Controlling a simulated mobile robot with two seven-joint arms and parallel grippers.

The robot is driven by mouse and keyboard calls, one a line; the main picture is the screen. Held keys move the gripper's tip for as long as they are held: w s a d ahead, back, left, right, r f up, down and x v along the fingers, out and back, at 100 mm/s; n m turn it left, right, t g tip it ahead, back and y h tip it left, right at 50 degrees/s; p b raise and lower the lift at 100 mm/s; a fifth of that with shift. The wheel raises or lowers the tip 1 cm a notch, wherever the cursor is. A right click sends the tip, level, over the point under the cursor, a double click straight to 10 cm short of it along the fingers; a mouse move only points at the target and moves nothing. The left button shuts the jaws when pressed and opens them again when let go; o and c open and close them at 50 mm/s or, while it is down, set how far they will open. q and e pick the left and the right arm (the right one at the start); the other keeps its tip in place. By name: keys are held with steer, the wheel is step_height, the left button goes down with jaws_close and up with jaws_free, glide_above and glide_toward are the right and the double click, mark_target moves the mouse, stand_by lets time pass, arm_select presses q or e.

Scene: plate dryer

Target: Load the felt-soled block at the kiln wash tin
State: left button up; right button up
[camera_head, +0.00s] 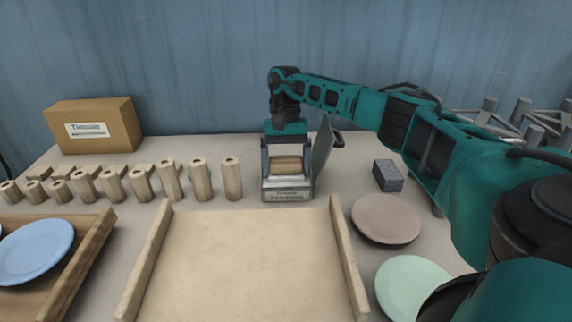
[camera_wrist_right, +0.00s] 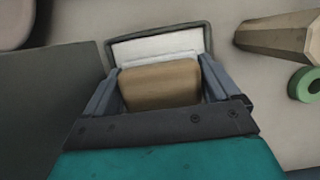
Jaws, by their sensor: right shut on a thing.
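The kiln wash tin (camera_head: 288,194) stands at the back middle of the table, a small grey box with a label on its front. Its lid (camera_head: 323,150) stands open on the right side. My right gripper (camera_head: 287,168) points down over the tin, shut on the tan block (camera_head: 285,161). In the right wrist view the block (camera_wrist_right: 160,84) sits between the two fingers, over the tin (camera_wrist_right: 158,34) with its white inside. The block's felt sole is hidden, and I cannot tell whether it touches the white. My left gripper is out of view.
Several wooden posts (camera_head: 200,180) stand in a row left of the tin. A dark grey block (camera_head: 388,176) lies to its right. A pink plate (camera_head: 386,218) and a green plate (camera_head: 412,287) lie at right, a blue plate (camera_head: 36,250) at left. A bare wooden board (camera_head: 245,265) is in front.

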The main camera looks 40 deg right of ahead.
mark_target(286, 164)
stand_by(0.5)
steer(key=shift+r+p, duration=2.6)
steer(key=shift+r, duration=0.9)
